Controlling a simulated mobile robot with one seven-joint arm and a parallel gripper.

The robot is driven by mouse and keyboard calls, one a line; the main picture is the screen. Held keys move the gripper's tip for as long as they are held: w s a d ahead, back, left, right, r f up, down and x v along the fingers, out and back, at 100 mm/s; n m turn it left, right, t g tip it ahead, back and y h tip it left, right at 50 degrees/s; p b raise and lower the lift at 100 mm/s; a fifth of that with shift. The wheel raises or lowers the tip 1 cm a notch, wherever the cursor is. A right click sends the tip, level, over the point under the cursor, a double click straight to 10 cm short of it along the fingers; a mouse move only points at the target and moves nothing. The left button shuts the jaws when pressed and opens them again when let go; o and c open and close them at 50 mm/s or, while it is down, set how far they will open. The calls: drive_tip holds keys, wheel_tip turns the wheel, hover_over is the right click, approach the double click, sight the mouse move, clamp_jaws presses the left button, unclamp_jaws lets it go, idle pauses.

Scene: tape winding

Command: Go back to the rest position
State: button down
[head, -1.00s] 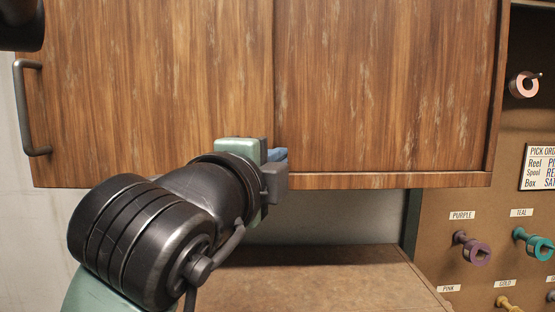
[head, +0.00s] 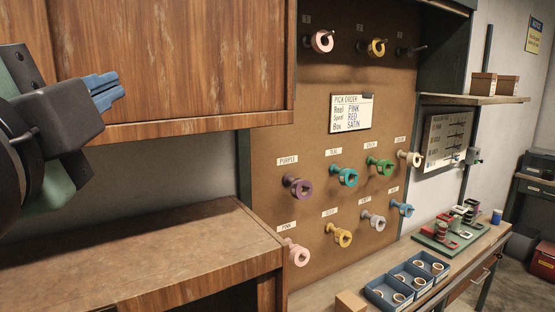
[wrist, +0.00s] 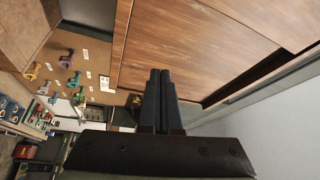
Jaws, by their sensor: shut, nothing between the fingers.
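My gripper (head: 106,90) is at the left of the head view, in front of the wooden wall cabinet (head: 200,55). Its blue fingers point right and are closed together with nothing between them. In the wrist view the two dark fingers (wrist: 158,100) lie side by side, with the cabinet doors (wrist: 190,40) beyond them. The gripper looks clear of the cabinet, though the exact distance cannot be told.
A pegboard (head: 270,170) holds several coloured spools and a pick order card (head: 351,113). A wooden counter (head: 150,260) lies below the cabinet. A workbench (head: 330,290) at the right carries blue trays (head: 375,295) and a green fixture (head: 435,242). Floor shows at far right.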

drive_tip(key=s+d+r+n+t+h, duration=0.1)
drive_tip(key=d+n+t, duration=0.3)
drive_tip(key=d+n, duration=0.2)
drive_tip(key=s+d+r+n+t+h, duration=0.2)
drive_tip(key=d+n+t, duration=0.2)
drive_tip(key=d+n, duration=0.3)
drive_tip(key=shift+d, duration=2.15)
